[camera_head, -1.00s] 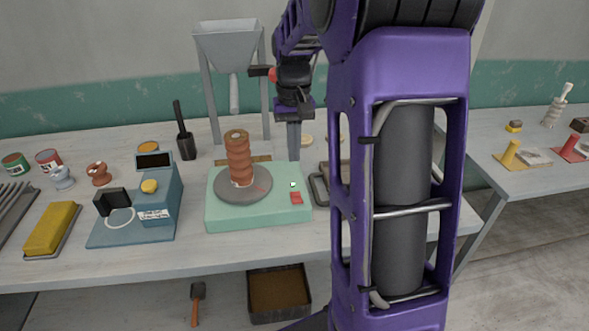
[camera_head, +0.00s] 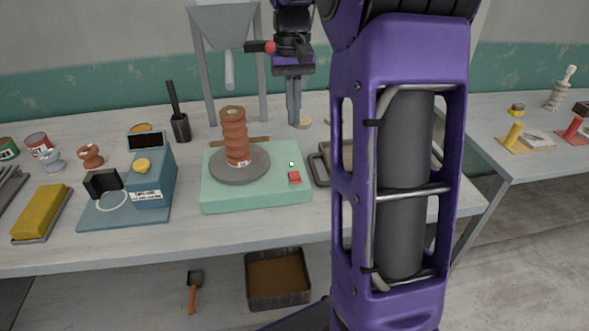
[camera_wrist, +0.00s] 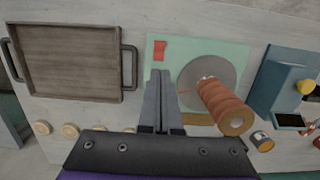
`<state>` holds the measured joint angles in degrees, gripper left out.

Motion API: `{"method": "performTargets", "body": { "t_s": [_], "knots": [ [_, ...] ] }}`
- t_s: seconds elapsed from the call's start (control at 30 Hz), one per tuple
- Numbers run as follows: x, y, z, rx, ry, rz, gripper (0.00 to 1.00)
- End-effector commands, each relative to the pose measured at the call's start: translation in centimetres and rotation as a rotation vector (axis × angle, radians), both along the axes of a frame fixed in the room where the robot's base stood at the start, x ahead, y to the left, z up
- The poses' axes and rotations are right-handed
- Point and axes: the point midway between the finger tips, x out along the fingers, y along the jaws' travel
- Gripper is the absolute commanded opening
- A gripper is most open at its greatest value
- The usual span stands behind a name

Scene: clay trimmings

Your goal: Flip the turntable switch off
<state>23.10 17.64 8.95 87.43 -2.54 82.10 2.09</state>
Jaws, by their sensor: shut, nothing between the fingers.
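The turntable (camera_head: 255,194) is a mint green box with a grey round plate (camera_head: 258,172) on its top. A stacked brown clay piece (camera_head: 234,137) stands on the plate. The red switch (camera_head: 294,177) is at the box's right front; in the wrist view the red switch (camera_wrist: 159,48) shows near the box's corner. A small pale light spot is just behind it. My gripper (camera_head: 293,124) is shut and empty, pointing down behind the box. In the wrist view its fingers (camera_wrist: 160,75) reach over the box's edge, short of the switch.
A wooden tray with metal handles (camera_wrist: 75,60) lies beside the turntable. A blue device with a yellow knob (camera_head: 152,185) stands left of it. A grey hopper (camera_head: 225,30) rises behind. Wooden discs (camera_wrist: 70,131) lie along the back.

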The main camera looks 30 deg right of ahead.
Motion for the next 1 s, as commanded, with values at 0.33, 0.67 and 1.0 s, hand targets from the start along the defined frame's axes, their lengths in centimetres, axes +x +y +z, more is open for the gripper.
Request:
{"method": "performTargets", "body": {
  "t_s": [0.33, 0.67, 1.0],
  "knots": [
    [-0.1, -0.2, 0.2, 0.005, 0.017, -0.001, 0.00],
    [-0.4, -0.1, -2.3, 0.005, 0.019, -0.001, 0.00],
    [-1.4, 0.2, -9.4, 0.006, 0.020, 0.000, 0.00]
  ]
}}
